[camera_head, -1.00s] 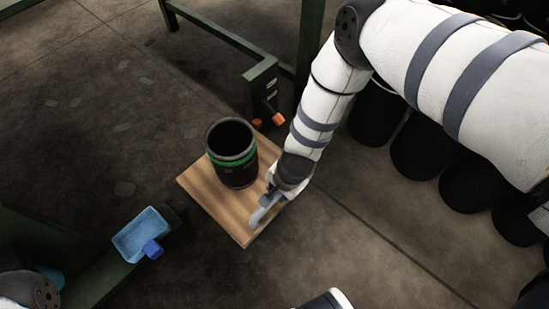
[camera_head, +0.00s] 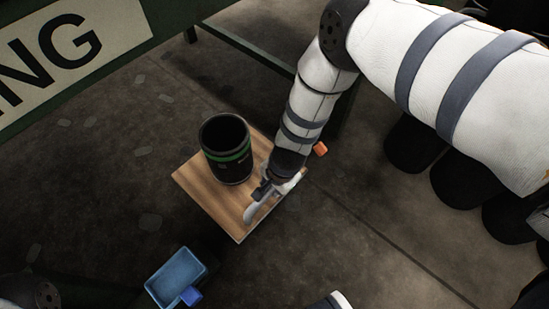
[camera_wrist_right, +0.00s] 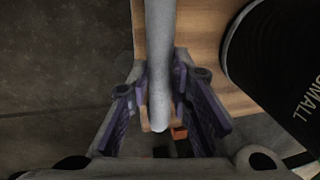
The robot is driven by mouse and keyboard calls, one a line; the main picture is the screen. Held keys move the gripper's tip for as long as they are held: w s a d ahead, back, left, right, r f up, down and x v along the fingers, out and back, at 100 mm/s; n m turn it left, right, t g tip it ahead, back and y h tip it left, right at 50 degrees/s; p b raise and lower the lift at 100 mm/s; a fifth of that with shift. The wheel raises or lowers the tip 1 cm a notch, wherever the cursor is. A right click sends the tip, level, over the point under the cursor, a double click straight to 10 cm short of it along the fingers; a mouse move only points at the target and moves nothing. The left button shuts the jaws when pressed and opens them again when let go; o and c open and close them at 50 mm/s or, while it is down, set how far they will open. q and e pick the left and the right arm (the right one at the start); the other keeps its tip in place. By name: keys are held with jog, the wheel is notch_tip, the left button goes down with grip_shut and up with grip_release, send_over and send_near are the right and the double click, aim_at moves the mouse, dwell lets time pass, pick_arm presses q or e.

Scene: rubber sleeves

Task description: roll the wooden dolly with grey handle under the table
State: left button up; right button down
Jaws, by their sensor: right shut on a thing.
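The wooden dolly (camera_head: 203,196) is a flat square board on the floor with a grey handle (camera_head: 253,212) at its near right side. A black sleeve (camera_head: 226,160) with a green band stands upright on the board. My right gripper (camera_head: 265,190) is shut on the handle; in the right wrist view its fingers (camera_wrist_right: 160,110) lie on either side of the grey bar (camera_wrist_right: 160,50). The green table (camera_head: 150,20) with a lettered sign is at the upper left, beyond the dolly. The dolly shows clear of its top. My left gripper is out of view.
A blue tray (camera_head: 178,274) with a blue block (camera_head: 191,296) sits at the bottom, near the dolly's front. A small orange part (camera_head: 320,149) shows right of my right wrist. Dark floor left of the dolly is bare.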

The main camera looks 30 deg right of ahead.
jog(key=shift+w+a, duration=0.1)
jog(key=shift+w, duration=0.15)
jog(key=c, duration=1.4)
grip_release()
jog(key=shift+w, duration=0.1)
jog(key=shift+c, duration=0.2)
notch_tip(320, 180, up, 12)
jog(key=s, duration=0.2)
jog(key=shift+s+d, duration=0.2)
jog(key=shift+d, duration=0.2)
jog(key=shift+f, duration=0.1)
